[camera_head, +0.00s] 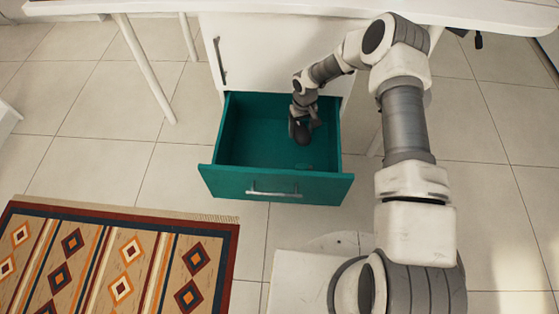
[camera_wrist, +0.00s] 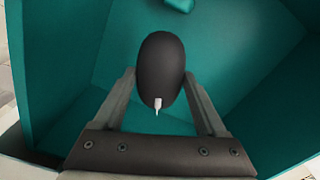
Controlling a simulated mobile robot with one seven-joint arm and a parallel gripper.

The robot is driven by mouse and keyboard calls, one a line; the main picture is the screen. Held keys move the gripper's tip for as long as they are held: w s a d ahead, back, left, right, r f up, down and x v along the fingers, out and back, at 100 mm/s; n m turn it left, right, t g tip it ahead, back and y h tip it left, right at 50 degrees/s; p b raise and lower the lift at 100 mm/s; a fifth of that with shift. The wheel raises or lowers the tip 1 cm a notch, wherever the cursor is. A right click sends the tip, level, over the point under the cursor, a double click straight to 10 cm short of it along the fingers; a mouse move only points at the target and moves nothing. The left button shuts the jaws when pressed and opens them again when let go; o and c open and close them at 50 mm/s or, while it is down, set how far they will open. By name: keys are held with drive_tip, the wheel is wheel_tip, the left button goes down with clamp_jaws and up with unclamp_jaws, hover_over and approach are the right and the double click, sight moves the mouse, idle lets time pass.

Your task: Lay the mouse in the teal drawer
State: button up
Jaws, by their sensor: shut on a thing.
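The mouse (camera_wrist: 160,70) is dark and rounded, with a short white plug end at its near side in the wrist view. My gripper (camera_wrist: 160,92) is shut on the mouse, one finger at each side. In the head view my gripper (camera_head: 302,120) reaches down over the right part of the open teal drawer (camera_head: 270,183), and the mouse (camera_head: 301,132) shows as a dark shape below it. Whether the mouse touches the drawer floor I cannot tell. The drawer stands pulled out and its left part is bare.
A small teal block-like thing (camera_wrist: 180,5) lies in the drawer at the top of the wrist view. The white cabinet (camera_head: 280,50) rises behind the drawer under a white tabletop (camera_head: 280,10). A patterned rug (camera_head: 110,260) lies on the tiled floor at left.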

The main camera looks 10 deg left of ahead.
drive_tip(key=b, duration=0.3)
hover_over(278, 167)
drive_tip(key=s, duration=0.2)
drive_tip(key=f, duration=0.7)
drive_tip(key=shift+w+d, duration=0.2)
drive_tip(key=shift+w, duration=0.05)
drive_tip(key=shift+f+b, duration=0.55)
drive_tip(key=shift+f, duration=1.4)
drive_tip(key=shift+f, duration=0.1)
drive_tip(key=o, duration=1.5)
